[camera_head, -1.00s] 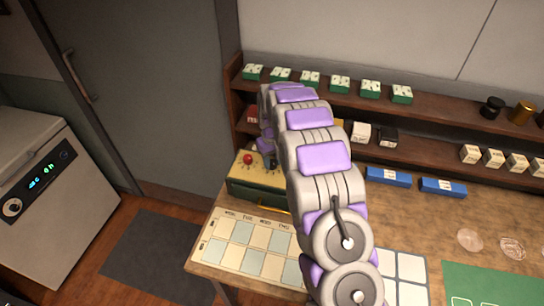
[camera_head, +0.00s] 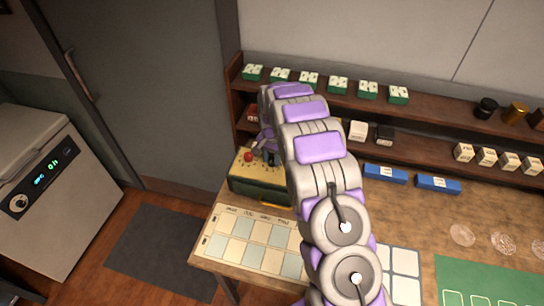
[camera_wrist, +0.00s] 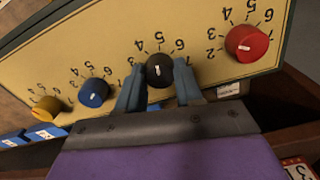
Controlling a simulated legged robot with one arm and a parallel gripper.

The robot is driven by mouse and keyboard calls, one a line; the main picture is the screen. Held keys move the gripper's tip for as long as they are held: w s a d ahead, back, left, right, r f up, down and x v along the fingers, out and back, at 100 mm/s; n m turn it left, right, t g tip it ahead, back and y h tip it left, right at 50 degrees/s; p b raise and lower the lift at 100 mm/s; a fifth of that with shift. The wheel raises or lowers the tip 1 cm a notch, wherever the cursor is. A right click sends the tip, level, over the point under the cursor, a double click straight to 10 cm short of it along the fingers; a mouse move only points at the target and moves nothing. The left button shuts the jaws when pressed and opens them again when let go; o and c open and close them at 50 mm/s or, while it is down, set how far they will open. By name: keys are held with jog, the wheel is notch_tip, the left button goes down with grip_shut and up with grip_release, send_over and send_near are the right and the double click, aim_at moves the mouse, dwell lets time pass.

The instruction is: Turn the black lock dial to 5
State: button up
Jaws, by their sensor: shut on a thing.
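The black lock dial (camera_wrist: 159,71) sits on the cream face of a lock box (camera_wrist: 195,22), between a blue dial (camera_wrist: 94,92) and a red dial (camera_wrist: 246,43). My gripper (camera_wrist: 158,77) has one finger on each side of the black dial and is shut on it. The dial's short white mark points roughly up the picture, towards the printed 5, but the exact alignment is hard to tell. A yellow dial (camera_wrist: 46,109) is at the far left. In the head view the box (camera_head: 250,190) stands on the desk, and my arm hides the black dial.
A wooden shelf (camera_head: 425,112) with small green and white boxes runs behind the desk. Two blue boxes (camera_head: 385,174) lie right of my arm. A calendar sheet (camera_head: 250,240) lies in front of the lock box. A white appliance (camera_head: 50,190) stands on the floor at left.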

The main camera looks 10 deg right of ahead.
aim_at(271, 159)
jog(key=shift+m, duration=0.9)
jog(key=o, duration=1)
jog(key=shift+a, duration=0.1)
jog(key=shift+o, duration=0.2)
notch_tip(271, 159, up, 17)
jog(key=p, duration=0.1)
jog(key=shift+r, duration=0.15)
jog(key=shift+w, duration=0.1)
